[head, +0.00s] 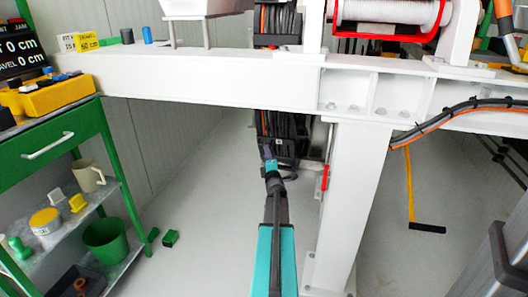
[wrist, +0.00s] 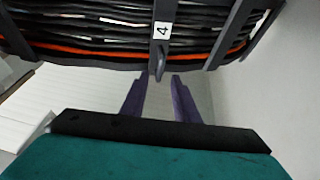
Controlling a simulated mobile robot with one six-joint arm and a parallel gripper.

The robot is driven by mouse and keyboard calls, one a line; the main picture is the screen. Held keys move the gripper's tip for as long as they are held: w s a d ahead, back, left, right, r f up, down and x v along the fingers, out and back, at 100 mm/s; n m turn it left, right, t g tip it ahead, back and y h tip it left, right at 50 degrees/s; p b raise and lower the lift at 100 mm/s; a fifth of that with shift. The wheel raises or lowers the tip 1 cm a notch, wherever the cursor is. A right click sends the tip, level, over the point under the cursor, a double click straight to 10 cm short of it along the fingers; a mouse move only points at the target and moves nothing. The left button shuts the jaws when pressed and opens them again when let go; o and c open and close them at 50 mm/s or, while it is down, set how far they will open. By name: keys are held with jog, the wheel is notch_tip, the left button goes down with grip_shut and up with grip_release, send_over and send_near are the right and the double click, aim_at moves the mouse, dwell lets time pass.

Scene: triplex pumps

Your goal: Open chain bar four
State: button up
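A cable chain full of black cables and one orange cable (wrist: 100,40) runs across the top of the wrist view. Chain bar four (wrist: 159,66) carries a white label with a 4 and ends in a dark tab at its lower end. My gripper (wrist: 159,80) is open, its two purple-grey fingers apart. The tab lies just beyond the fingertips, between them in the picture; I cannot tell whether they touch. In the head view my gripper (head: 272,165) is at the lower end of the hanging chain (head: 272,126), and the bar cannot be made out.
A white beam and post (head: 350,190) stand close to the right of my arm, with a red handle (head: 325,178) on the post. A green cart (head: 60,140) with a mug and bucket is at left. Green blocks (head: 170,238) lie on the otherwise mostly clear floor.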

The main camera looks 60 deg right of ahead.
aim_at(274, 142)
jog(key=shift+b+x, duration=0.5)
jog(key=shift+x, duration=2)
grip_shut()
